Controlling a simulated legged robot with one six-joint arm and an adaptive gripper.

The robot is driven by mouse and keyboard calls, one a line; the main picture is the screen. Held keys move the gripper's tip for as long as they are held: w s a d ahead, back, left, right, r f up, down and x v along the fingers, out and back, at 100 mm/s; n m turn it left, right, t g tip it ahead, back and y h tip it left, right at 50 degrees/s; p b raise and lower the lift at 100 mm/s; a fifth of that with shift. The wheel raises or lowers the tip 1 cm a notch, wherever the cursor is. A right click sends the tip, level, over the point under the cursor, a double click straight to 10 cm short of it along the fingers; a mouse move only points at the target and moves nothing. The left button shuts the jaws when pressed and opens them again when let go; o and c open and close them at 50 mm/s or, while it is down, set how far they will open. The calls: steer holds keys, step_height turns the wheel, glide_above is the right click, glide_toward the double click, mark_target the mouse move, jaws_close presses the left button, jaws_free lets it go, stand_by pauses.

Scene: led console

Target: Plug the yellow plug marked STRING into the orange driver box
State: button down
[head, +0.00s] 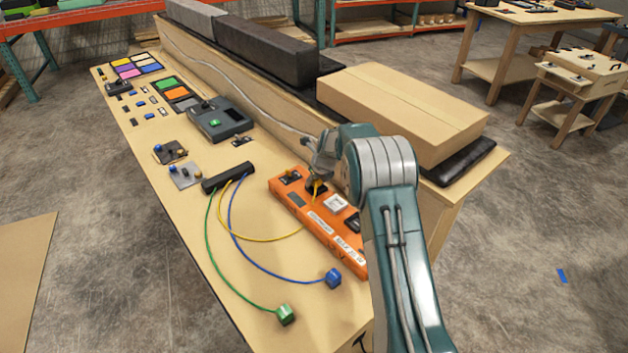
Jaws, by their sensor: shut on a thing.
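The orange driver box (322,222) lies on the bench with sockets and a white square on its top. The yellow cable (268,240) runs from a black bar (228,177) in a loop up to my gripper (316,187). My gripper is over the far part of the box, shut on the yellow plug at the cable's end. The plug is mostly hidden by the gripper. I cannot tell whether the plug is in a socket or just above it, and its marking cannot be read.
A blue plug (333,278) and a green plug (285,314) lie loose on their cables near the bench front. A grey console (219,121) and small switch plates (185,174) stand farther back. A cardboard box (400,112) stands behind the driver box.

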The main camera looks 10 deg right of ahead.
steer(key=shift+s+f, duration=0.3)
steer(key=shift+f, duration=0.45)
steer(key=shift+c, duration=1.9)
jaws_free()
steer(key=shift+o, duration=0.6)
steer(key=shift+w+f, duration=0.1)
steer(key=shift+w, duration=0.05)
steer(key=shift+o, duration=1.3)
steer(key=shift+w+r, duration=0.1)
steer(key=shift+r, duration=0.25)
steer(key=shift+r, duration=3.45)
